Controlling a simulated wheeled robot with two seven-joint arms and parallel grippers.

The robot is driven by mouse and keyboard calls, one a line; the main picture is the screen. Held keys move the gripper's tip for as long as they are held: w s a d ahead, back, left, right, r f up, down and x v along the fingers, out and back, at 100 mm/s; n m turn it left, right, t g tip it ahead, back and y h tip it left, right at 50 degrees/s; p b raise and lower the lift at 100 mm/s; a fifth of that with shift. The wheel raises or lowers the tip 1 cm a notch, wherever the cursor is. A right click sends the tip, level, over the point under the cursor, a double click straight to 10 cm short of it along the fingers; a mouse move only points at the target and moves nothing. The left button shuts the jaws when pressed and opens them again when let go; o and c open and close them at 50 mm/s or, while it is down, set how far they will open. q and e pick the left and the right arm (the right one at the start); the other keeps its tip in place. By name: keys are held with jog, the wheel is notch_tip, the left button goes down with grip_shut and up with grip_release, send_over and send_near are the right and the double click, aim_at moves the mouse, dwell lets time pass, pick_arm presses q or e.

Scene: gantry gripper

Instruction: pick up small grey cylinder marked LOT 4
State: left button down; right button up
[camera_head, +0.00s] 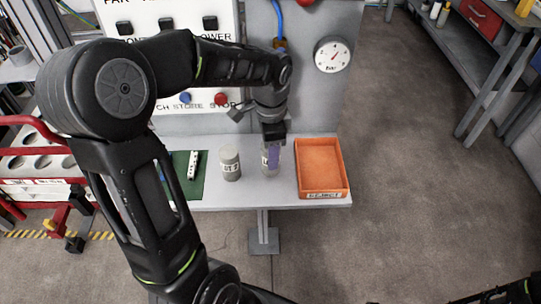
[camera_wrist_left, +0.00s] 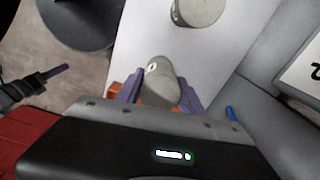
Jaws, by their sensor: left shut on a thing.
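My left gripper (camera_head: 269,150) reaches down from above to the light shelf, between a standing grey cylinder and the orange tray. In the left wrist view its purple-padded fingers (camera_wrist_left: 160,92) are shut on a small grey cylinder (camera_wrist_left: 159,80) with a white label. In the head view that held cylinder (camera_head: 266,170) is partly hidden by the gripper, and its label is too small to read fully. A second grey cylinder (camera_head: 231,163) with a label stands upright to its left; it also shows at the top of the left wrist view (camera_wrist_left: 198,11). My right gripper is not clearly in view.
The orange tray (camera_head: 321,193) stands at the right end of the shelf (camera_head: 262,199). A green mat (camera_head: 187,188) with a white strip lies to the left. Behind are a panel with knobs (camera_head: 203,97) and a round gauge (camera_head: 332,55). The floor at right is open.

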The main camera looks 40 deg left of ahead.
pick_arm(q)
jog(key=r, duration=0.4)
jog(key=shift+s+d+r+b, duration=0.2)
jog(key=shift+r+b, duration=0.2)
jog(key=s+d+b, duration=0.3)
jog(key=s+d, duration=0.8)
jog(key=s, duration=0.4)
jog(key=shift+s+d+b, duration=0.15)
jog(key=shift+d+b, duration=0.1)
jog(key=shift+b, duration=0.1)
